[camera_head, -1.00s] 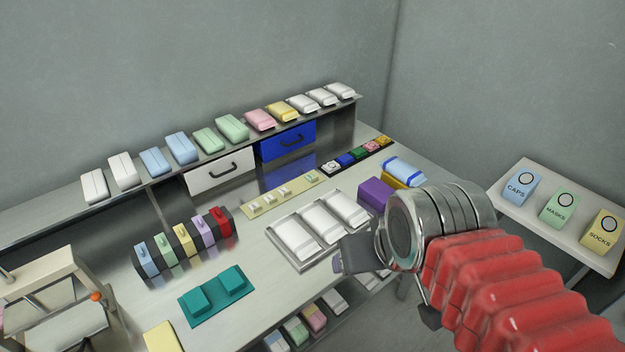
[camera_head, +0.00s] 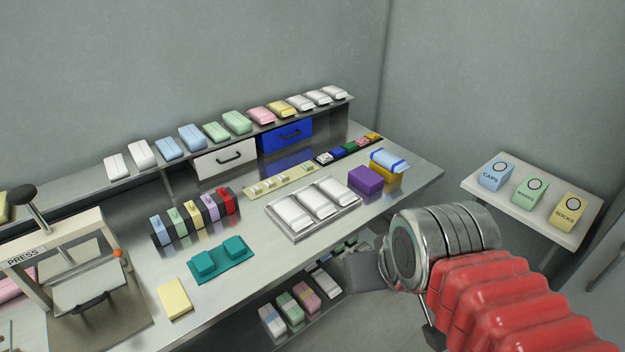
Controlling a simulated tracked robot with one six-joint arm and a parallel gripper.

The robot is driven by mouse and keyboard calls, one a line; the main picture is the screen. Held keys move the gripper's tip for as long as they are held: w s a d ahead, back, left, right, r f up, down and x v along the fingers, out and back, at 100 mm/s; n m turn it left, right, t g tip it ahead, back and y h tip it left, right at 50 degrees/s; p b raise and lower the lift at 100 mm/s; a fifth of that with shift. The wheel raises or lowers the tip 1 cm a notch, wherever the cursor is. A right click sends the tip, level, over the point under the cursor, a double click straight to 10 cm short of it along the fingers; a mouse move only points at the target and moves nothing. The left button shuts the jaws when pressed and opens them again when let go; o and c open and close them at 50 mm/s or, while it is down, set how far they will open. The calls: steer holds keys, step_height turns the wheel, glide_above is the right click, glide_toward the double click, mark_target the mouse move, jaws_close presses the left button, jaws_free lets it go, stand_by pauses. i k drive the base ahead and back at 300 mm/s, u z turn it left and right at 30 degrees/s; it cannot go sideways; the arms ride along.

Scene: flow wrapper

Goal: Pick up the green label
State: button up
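A pale green block (camera_head: 176,220) also stands in a dark rack (camera_head: 196,230) at the left middle. I cannot tell which of these is the green label, as no writing on them is readable. My gripper (camera_head: 362,245) is at the table's front edge, well apart from both. My wrist hides part of it, and its finger opening cannot be made out.
A tray of white packs (camera_head: 284,229), a purple block (camera_head: 365,180) and a teal fixture (camera_head: 222,262) lie on the table. A press (camera_head: 62,255) stands at left. A side table (camera_head: 545,230) holds blue, green and yellow boxes. A shelf of packs runs along the back.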

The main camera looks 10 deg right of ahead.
mark_target(307, 165)
steer(key=k, duration=1.15)
steer(key=z, duration=0.85)
steer(key=i, duration=2.25)
steer(key=u, duration=0.05)
